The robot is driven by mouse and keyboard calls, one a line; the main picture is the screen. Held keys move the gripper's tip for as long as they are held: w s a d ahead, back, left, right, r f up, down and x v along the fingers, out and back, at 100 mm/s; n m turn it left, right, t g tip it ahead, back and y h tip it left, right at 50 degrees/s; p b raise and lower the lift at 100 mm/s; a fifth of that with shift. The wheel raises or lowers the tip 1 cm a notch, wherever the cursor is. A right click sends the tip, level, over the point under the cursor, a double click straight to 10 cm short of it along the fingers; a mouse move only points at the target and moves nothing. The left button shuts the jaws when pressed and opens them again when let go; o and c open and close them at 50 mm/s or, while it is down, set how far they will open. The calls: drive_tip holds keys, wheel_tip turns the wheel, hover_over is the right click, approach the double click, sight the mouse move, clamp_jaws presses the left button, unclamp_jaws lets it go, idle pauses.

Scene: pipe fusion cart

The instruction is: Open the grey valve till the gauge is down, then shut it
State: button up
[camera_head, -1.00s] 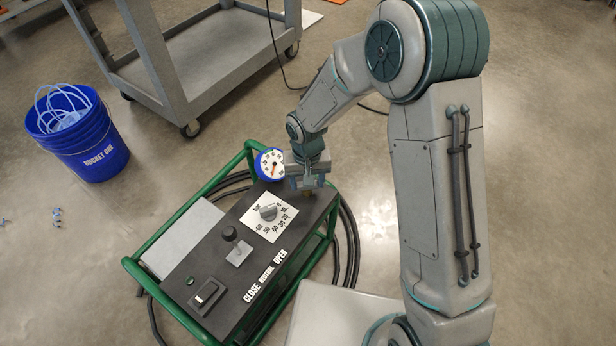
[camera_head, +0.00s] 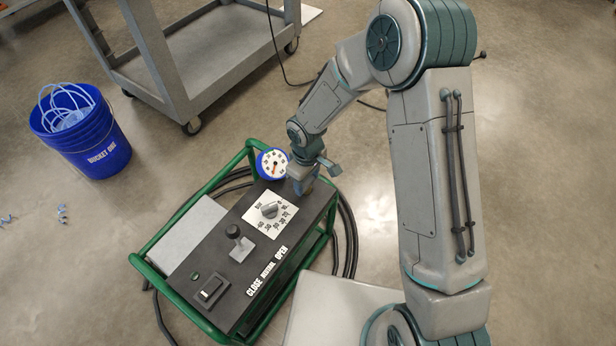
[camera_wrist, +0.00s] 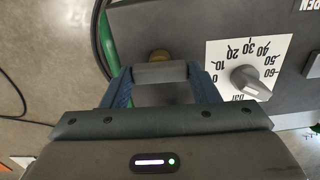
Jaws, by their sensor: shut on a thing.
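My gripper (camera_head: 302,186) is at the far right corner of the dark control panel (camera_head: 196,262). In the wrist view, the blue fingers of my gripper (camera_wrist: 160,73) are shut on the grey valve handle (camera_wrist: 160,72), one finger at each end. In the head view my gripper hides the handle. The gauge (camera_head: 272,163), with a blue rim and white face, stands just left of my gripper. Its orange needle shows, but the reading is too small to tell.
A grey dial knob (camera_head: 269,210) on a white scale plate, a black-knobbed lever (camera_head: 234,233) and a switch (camera_head: 211,289) sit on the panel. A green tube frame (camera_head: 150,268) surrounds the unit. Black hoses lie around it. A blue bucket (camera_head: 95,150) and grey cart (camera_head: 160,75) stand behind.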

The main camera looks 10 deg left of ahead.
drive_tip(key=shift+a+n, duration=0.15)
drive_tip(key=shift+n, duration=0.25)
drive_tip(key=o, duration=1)
drive_tip(key=shift+s, duration=0.1)
drive_tip(key=shift+r+p, duration=0.3)
drive_tip(key=shift+r, duration=0.2)
wheel_tip(320, 180, up, 13)
drive_tip(key=p, duration=0.3)
drive_tip(key=shift+f+p, duration=0.1)
drive_tip(key=shift+p, duration=0.3)
